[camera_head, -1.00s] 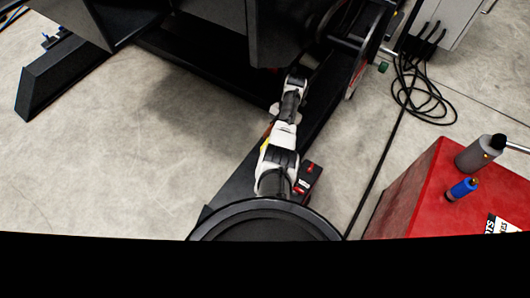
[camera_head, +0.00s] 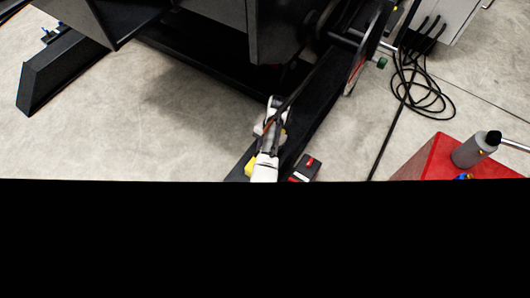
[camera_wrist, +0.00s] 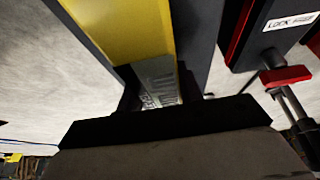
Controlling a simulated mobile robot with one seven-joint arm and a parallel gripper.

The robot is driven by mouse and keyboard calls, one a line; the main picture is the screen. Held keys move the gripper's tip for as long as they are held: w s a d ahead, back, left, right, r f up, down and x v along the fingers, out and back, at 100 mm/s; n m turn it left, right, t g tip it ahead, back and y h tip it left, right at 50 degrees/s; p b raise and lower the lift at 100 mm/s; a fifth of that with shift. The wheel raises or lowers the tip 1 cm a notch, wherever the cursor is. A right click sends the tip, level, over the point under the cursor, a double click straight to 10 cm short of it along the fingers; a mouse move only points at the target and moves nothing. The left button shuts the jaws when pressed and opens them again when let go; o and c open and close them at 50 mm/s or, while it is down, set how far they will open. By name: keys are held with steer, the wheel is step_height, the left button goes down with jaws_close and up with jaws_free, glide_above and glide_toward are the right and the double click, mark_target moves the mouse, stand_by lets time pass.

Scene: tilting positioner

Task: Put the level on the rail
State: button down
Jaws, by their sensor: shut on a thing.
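In the wrist view, a long yellow bar (camera_wrist: 122,30), which looks like the level, runs up and left from between my fingers. A grey end piece with raised markings shows at its near end. My gripper (camera_wrist: 157,88) is shut on this piece, with a dark finger on each side. In the head view, only small yellow patches of the level (camera_head: 250,166) show beside my white arm, and my fingers cannot be made out. A dark beam (camera_head: 322,107), possibly the rail, runs diagonally under my arm. Whether the level touches it cannot be told.
A dark box (camera_head: 308,167) with red parts lies right of my arm. The wrist view shows a box with a LOCK label (camera_wrist: 290,22) and a red collar close by. A red cabinet (camera_head: 433,155) and coiled cables (camera_head: 420,95) are at right. Open floor lies left.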

steer(key=shift+f, duration=0.3)
steer(key=c, duration=0.9)
jaws_free()
steer(key=p+v, duration=0.3)
steer(key=v, duration=0.9)
steer(key=shift+r, duration=0.1)
steer(key=shift+a, duration=0.1)
